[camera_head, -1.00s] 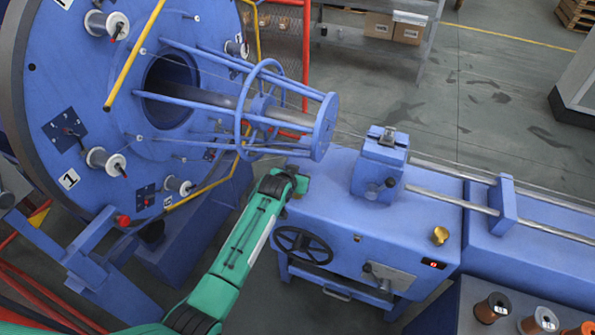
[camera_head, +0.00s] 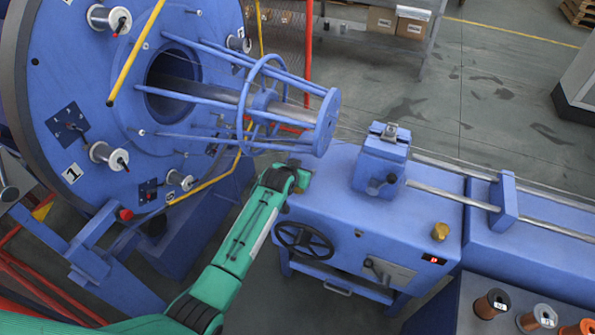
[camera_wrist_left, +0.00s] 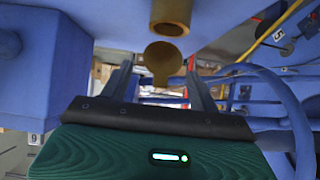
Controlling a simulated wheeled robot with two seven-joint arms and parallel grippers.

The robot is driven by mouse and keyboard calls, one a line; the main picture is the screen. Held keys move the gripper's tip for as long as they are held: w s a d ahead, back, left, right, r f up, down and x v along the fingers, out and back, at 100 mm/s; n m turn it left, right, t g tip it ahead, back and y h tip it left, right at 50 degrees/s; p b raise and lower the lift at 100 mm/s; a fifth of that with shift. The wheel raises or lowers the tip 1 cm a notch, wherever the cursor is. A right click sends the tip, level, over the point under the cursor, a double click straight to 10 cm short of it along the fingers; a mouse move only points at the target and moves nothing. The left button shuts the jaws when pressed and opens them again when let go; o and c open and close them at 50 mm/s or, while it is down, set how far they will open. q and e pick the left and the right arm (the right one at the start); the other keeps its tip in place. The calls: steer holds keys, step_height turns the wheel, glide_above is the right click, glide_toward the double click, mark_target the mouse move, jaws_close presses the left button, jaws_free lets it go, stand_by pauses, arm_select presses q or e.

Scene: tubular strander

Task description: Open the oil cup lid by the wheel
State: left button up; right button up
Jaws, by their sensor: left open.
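My left gripper (camera_head: 297,178) is at the near left corner of the blue machine block (camera_head: 330,190), above and left of the dark handwheel (camera_head: 304,240). A bit of brass shows by it there, mostly hidden. In the left wrist view, a brass cup (camera_wrist_left: 171,14) with a hollow end hangs from the top edge. A round brass lid with a small tab (camera_wrist_left: 163,57) shows just below that end, seemingly tilted away from it. My left gripper (camera_wrist_left: 158,72) is open, its dark fingers on either side of the lid. I cannot tell whether they touch it. My right gripper is out of view.
The large blue disc with spools (camera_head: 110,155) and the tubular cage with a ring (camera_head: 265,105) stand close left and above my arm. A second brass cup (camera_head: 440,232) is on the block's right. Copper spools (camera_head: 492,305) stand at bottom right.

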arm_select(q)
steer(key=b+v, duration=0.1)
steer(key=v, duration=1.2)
steer(key=shift+s+b, duration=0.4)
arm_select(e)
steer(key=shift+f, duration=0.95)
arm_select(q)
steer(key=shift+r, duration=0.1)
step_height(320, 180, down, 9)
steer(key=s+t+h+b, duration=0.15)
steer(key=t+b, duration=0.55)
steer(key=b, duration=1.2)
steer(key=shift+h, duration=0.35)
steer(key=x, duration=1.3)
steer(key=shift+w+a, duration=0.15)
steer(key=shift+a, duration=0.1)
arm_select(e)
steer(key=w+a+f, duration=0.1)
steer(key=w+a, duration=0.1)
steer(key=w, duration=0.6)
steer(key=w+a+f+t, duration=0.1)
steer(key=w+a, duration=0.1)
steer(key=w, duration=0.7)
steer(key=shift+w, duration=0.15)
